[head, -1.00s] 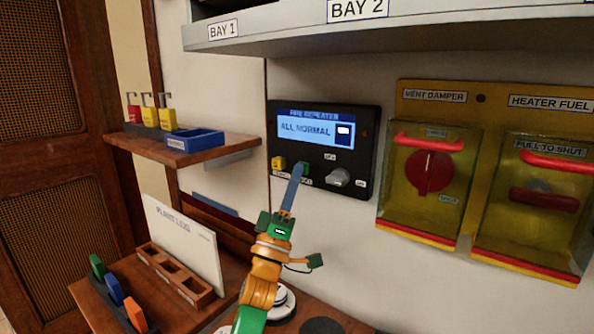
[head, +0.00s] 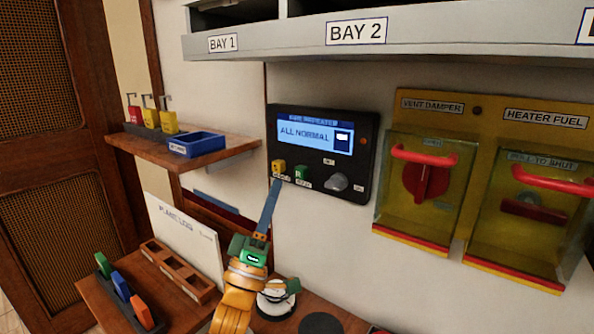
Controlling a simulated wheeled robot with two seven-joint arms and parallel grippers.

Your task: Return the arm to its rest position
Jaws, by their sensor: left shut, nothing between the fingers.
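My left gripper (head: 268,208) is shut and empty, with its blue fingers pointing up just below the fire repeater panel (head: 367,160). The fingertips show close under the panel's yellow button (head: 279,166); whether they touch the panel I cannot tell. A green button (head: 301,172) and a grey knob (head: 337,182) sit to the right of the yellow one. The panel's screen (head: 316,136) reads "ALL NORMAL". My left arm comes up from the bottom edge in orange and green. My right gripper is not in view.
On the right, the yellow board (head: 482,110) carries two clear covers with red handles. A wooden shelf (head: 225,151) holds a blue tray (head: 196,144) and several padlocks. Below are a plant log (head: 185,236), a wooden rack and coloured tags. A grey bay ledge (head: 290,42) overhangs the top.

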